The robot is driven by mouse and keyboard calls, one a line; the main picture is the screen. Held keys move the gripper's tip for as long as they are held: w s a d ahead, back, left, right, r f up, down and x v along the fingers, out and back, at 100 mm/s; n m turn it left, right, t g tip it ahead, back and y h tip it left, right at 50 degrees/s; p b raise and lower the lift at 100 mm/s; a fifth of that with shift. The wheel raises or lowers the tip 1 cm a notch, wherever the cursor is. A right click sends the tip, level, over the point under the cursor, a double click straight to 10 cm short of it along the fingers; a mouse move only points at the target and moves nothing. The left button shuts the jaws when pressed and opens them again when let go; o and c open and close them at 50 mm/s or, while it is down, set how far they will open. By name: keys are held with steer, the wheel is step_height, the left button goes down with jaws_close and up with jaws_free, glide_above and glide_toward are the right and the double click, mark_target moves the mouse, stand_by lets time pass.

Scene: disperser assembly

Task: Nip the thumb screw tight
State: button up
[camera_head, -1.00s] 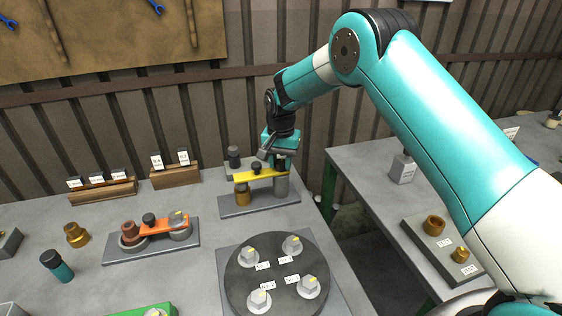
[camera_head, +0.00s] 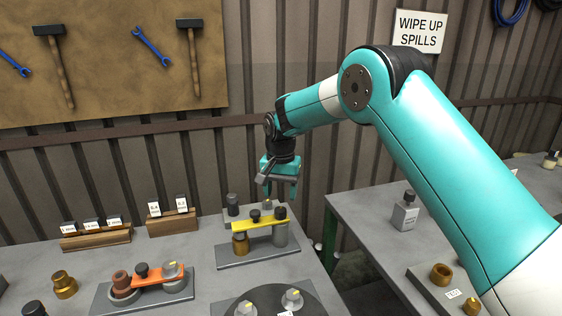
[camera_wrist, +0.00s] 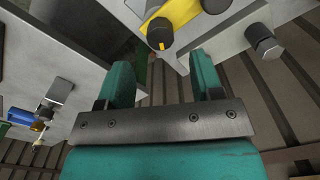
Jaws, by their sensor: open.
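A yellow bar (camera_head: 258,224) bridges a brass post (camera_head: 240,244) and a grey post (camera_head: 280,236) on a grey base plate (camera_head: 258,253). A dark knob (camera_head: 280,212), which looks like the thumb screw, sits on the bar's right end. In the wrist view a dark knob with a yellow mark (camera_wrist: 160,34) stands at the near end of the yellow bar (camera_wrist: 178,14). A second black knob (camera_head: 254,216) is mid-bar. My gripper (camera_head: 281,196) points down, open and empty, above and behind the bar's right end. Its fingers (camera_wrist: 163,82) touch nothing that I can see.
Behind the bar stand a dark-topped post (camera_head: 232,204) and a small bolt (camera_head: 267,204). A gap separates this bench from the right one (camera_head: 370,180).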

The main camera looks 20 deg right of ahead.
mark_target(281, 210)
step_height(281, 210, up, 12)
steer(key=shift+f+b, duration=0.25)
steer(key=shift+b, duration=0.2)
steer(key=s+a+n+y, duration=0.2)
steer(key=s+n, duration=0.4)
steer(key=s, duration=1.3)
steer(key=s+a+n+y, duration=0.2)
steer(key=s+n, duration=0.5)
steer(key=s, duration=1.3)
steer(key=shift+a, duration=0.25)
